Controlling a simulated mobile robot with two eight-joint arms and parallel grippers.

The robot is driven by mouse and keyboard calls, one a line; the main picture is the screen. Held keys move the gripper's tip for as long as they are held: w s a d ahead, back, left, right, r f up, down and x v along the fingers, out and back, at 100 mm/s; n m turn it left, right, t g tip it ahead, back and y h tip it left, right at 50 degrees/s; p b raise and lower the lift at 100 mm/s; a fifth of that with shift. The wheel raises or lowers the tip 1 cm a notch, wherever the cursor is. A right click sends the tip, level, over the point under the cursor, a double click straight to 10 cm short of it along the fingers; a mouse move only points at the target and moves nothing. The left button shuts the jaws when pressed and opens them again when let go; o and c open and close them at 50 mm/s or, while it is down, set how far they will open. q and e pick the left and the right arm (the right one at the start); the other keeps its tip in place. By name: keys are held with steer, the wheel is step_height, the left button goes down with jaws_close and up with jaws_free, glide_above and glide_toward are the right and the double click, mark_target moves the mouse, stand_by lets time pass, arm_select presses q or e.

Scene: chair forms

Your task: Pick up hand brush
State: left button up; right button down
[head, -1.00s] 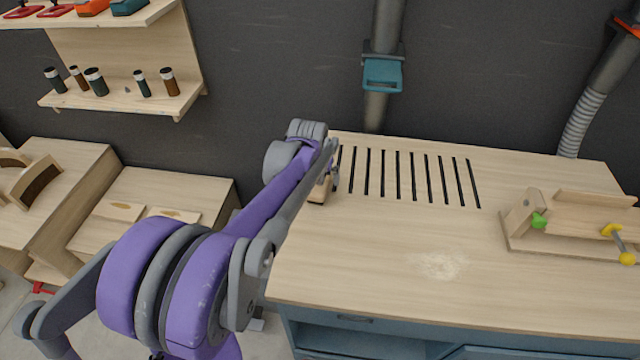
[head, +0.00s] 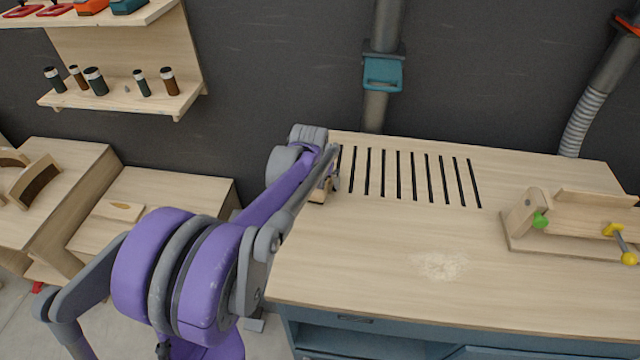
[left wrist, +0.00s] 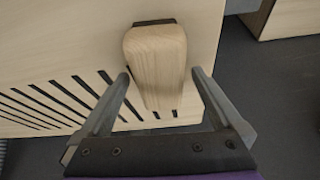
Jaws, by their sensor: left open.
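The hand brush (left wrist: 158,62) shows in the left wrist view as a pale wooden block with a dark edge at its far end. It lies on the workbench near the slots. In the head view only a small part of the brush (head: 319,196) shows, at the bench's left edge, mostly hidden behind my left arm. My left gripper (left wrist: 160,75) is open, with one finger on each side of the brush's near part. I cannot tell whether either finger touches it. My right gripper is in neither view.
The workbench top (head: 400,240) has a row of dark slots at the back and a pale dust patch (head: 440,265). A wooden jig (head: 560,225) with green and yellow knobs stands at right. A shelf with jars (head: 125,95) hangs at upper left. The bench's middle is clear.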

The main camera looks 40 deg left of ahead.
mark_target(321, 179)
arm_select(q)
steer(key=c, duration=1.5)
step_height(321, 179, up, 10)
steer(key=shift+r+p, duration=0.25)
steer(key=shift+p, duration=0.25)
steer(key=shift+c, duration=0.2)
steer(key=o, duration=0.8)
steer(key=shift+c, duration=0.2)
steer(key=c, duration=0.5)
steer(key=shift+o, duration=0.2)
steer(key=shift+d+f, duration=0.1)
